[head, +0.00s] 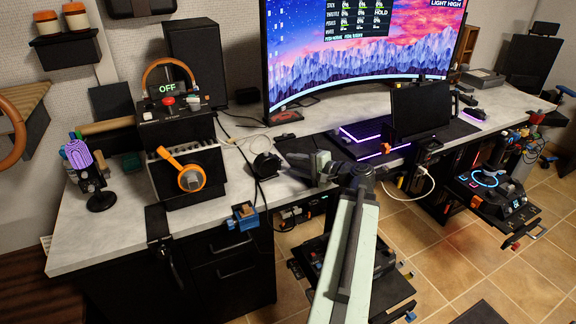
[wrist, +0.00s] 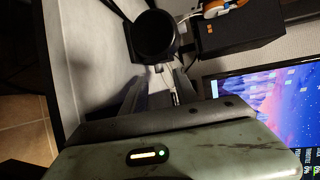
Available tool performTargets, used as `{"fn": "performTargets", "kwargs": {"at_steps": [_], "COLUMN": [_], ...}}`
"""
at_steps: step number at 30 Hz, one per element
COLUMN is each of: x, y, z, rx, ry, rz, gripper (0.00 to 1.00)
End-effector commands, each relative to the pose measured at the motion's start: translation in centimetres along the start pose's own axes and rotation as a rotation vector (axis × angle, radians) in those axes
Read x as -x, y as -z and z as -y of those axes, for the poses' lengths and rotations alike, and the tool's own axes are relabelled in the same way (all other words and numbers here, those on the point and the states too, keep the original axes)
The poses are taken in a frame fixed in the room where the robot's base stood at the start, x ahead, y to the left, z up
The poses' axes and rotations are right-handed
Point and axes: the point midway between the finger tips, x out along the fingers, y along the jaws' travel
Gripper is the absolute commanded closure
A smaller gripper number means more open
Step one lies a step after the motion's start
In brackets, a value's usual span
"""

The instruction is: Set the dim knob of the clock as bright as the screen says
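The large curved screen (head: 365,60) carries the words "LIGHT HIGH" in its top right corner; part of the screen also shows in the wrist view (wrist: 270,95). No clock face or dim knob is clearly readable. A small dark round object (head: 265,165) stands on the desk left of my gripper; I cannot tell whether it is the clock. A black round object (wrist: 154,35) lies ahead of my fingers in the wrist view. My gripper (head: 322,168) is over the desk's front part. Its fingers (wrist: 160,80) look apart, with nothing clearly held.
A small display (head: 420,108) stands right of my gripper. Cables cross the grey desk (head: 110,220). A speaker (head: 196,62) stands behind.

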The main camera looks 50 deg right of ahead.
Motion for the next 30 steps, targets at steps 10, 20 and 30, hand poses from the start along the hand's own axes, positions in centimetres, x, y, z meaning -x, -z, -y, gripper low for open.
{"fn": "performTargets", "kwargs": {"at_steps": [10,20,30], "x": [-3.2,-3.2,-3.0], "y": [0.1,0.1,0.2], "z": [-0.1,0.0,0.3], "rx": [-0.001,-0.001,-0.011], "ry": [-0.001,-0.001,-0.026], "rz": [-0.002,-0.003,-0.003], "gripper": [0.64,1.0,1.0]}}
